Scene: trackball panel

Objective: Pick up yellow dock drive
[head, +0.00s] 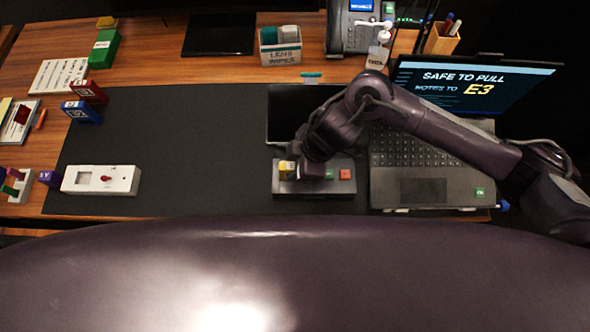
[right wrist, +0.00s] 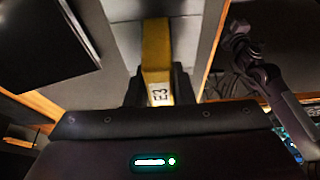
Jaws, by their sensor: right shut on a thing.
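The yellow drive (head: 286,167) is at the left end of the grey dock (head: 345,188) in the head view. It also shows in the right wrist view (right wrist: 157,55), with an "E3" label facing the camera. My right gripper (head: 300,169) reaches over the dock from the right, and its dark fingers (right wrist: 158,88) are shut on the drive from both sides. I cannot tell whether the drive still sits in its slot or is slightly raised. My left gripper is not in view.
The dock also carries a green block (head: 329,174) and an orange-red block (head: 346,174). A laptop (head: 425,150) reading "SAFE TO PULL NOTES TO E3" stands close on the right. A white switch box (head: 101,180) sits left; the dark mat (head: 200,150) between is clear.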

